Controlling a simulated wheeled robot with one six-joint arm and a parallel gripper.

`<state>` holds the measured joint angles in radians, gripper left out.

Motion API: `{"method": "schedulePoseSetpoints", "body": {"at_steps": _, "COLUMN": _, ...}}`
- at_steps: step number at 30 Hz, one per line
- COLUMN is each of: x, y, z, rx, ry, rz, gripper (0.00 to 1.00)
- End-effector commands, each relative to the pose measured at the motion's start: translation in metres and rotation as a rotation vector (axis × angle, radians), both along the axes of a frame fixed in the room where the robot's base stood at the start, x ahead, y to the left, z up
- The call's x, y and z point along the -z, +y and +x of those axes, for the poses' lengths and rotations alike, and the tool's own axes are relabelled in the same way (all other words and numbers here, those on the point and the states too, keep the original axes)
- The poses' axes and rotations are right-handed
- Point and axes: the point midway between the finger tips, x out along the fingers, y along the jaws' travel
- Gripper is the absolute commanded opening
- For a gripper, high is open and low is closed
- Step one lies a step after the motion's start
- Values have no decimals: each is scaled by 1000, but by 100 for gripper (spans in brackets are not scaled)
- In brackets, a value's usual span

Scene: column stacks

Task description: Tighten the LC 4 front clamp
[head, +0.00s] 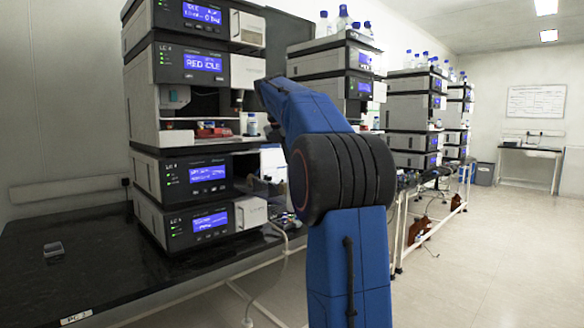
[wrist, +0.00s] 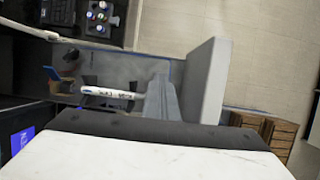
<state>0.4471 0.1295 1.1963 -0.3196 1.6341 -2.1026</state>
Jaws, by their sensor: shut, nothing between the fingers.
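A stack of LC modules (head: 190,66) stands on the dark bench in the head view. Its small front labels are hard to read. The middle section has an open bay with red and white parts (head: 214,131). I cannot pick out the LC 4 front clamp for sure. In the wrist view a white, printed cylinder (wrist: 108,92) lies across the picture, with a blue piece (wrist: 52,74) and a brown piece beside its left end. A grey panel (wrist: 206,80) stands to its right. My gripper's fingers show in neither view; my blue arm hides part of the stack's right side.
More instrument stacks (head: 410,110) with bottles line the right. A white surface with a dark edge (wrist: 150,155) fills the bottom of the wrist view, close to the camera.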

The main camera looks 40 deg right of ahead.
Motion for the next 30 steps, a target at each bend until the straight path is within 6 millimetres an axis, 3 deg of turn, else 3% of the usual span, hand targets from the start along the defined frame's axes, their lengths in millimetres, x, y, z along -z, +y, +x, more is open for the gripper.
{"method": "schedulePoseSetpoints", "body": {"at_steps": 12, "x": 5, "y": -6, "z": 0, "rx": 6, "ry": 13, "rz": 0, "gripper": 0}}
{"method": "schedulePoseSetpoints", "body": {"at_steps": 30, "x": -17, "y": 5, "z": -1, "rx": 2, "ry": 6, "rz": 0, "gripper": 0}}
